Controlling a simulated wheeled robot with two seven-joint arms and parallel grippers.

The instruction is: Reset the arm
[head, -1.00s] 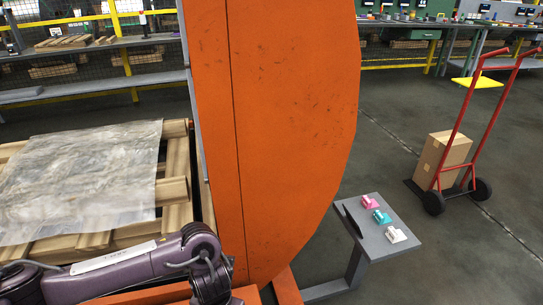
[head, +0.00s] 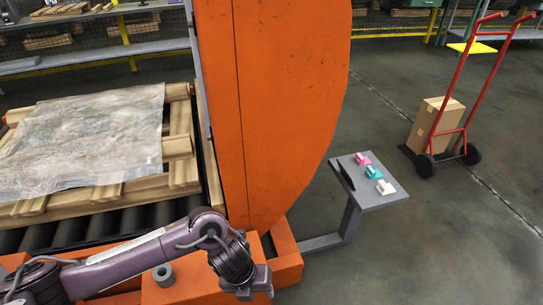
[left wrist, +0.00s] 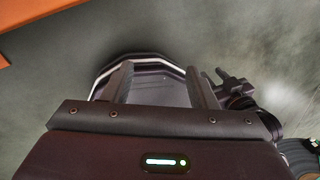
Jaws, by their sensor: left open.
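My left arm comes in from the left along the bottom of the head view, its purple links bent down at the wrist. My left gripper (head: 258,285) is at the bottom edge, beside the orange machine frame. In the left wrist view the two fingers (left wrist: 158,78) stand wide apart with nothing held between them. Behind them are a dark rounded shape with a pale rim and grey floor.
A tall orange panel (head: 285,100) stands close by. Left of it, a plastic-covered wooden pallet (head: 85,140) lies on rollers. A small grey stand (head: 375,197) holds pink, teal and white items. A red hand truck (head: 463,100) carries a carton (head: 434,125). Floor between them is open.

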